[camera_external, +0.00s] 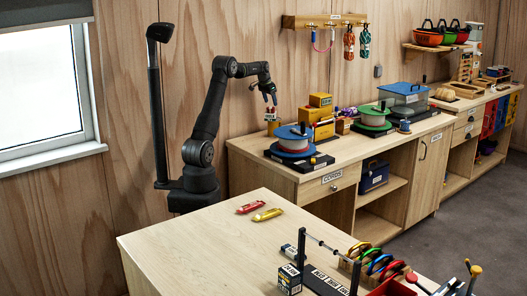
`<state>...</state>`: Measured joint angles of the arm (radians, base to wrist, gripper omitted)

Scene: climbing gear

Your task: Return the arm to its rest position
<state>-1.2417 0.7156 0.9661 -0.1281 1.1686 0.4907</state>
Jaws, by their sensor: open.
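My gripper (269,97) hangs at the end of my bent black arm, over the left end of the back workbench (300,181). It is open and points down. Just below it stands a small item with red and white on top and a yellowish lower part (271,124). I cannot tell whether the fingers touch this item.
A blue-and-white spool (293,140) and yellow boxes (318,118) stand right of my gripper. The front table's left part is clear.

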